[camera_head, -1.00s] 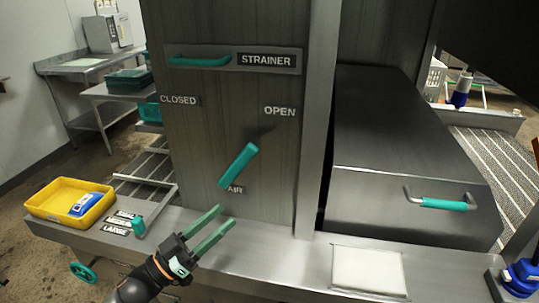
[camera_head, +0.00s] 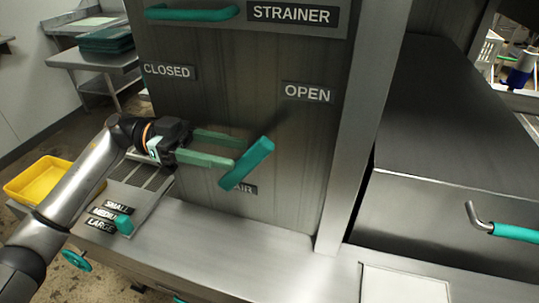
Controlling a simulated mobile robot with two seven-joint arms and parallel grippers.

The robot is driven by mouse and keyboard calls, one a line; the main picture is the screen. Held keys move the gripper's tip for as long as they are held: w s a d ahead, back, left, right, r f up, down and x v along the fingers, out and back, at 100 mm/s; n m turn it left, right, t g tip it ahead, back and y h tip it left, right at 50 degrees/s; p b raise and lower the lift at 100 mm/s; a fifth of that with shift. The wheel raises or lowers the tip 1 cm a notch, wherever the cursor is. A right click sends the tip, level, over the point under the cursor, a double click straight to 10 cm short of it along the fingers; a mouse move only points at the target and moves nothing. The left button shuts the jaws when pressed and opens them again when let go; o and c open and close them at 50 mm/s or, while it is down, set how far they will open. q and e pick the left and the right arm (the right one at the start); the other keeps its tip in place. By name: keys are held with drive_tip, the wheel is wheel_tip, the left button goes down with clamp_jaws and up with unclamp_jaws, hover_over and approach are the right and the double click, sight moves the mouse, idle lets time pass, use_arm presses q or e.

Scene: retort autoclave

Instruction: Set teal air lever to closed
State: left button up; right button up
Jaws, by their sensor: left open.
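The teal air lever (camera_head: 247,164) is on the metal panel, slanting up to the right toward the OPEN label (camera_head: 307,93). The CLOSED label (camera_head: 167,71) is at the panel's upper left. The AIR label (camera_head: 246,189) is partly hidden behind the lever's lower end. My left gripper (camera_head: 238,152) comes in from the left with its two green fingers apart. Its fingertips are at the lever's left side, close to it; I cannot tell whether they touch. Nothing shows between the fingers. My right gripper is not in view.
A teal STRAINER handle (camera_head: 192,13) is above on the panel. A small teal size lever (camera_head: 124,224) is at the lower left, near a yellow tray (camera_head: 40,179). A metal drawer with a teal handle (camera_head: 515,232) is at the right. The steel ledge (camera_head: 240,240) below is clear.

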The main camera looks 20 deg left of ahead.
sight(263, 159)
use_arm(q)
drive_tip(key=d, duration=0.7)
drive_tip(key=shift+s+d, duration=0.1)
drive_tip(key=shift+d, duration=0.25)
drive_tip(key=shift+c, duration=0.3)
clamp_jaws()
idle(0.7)
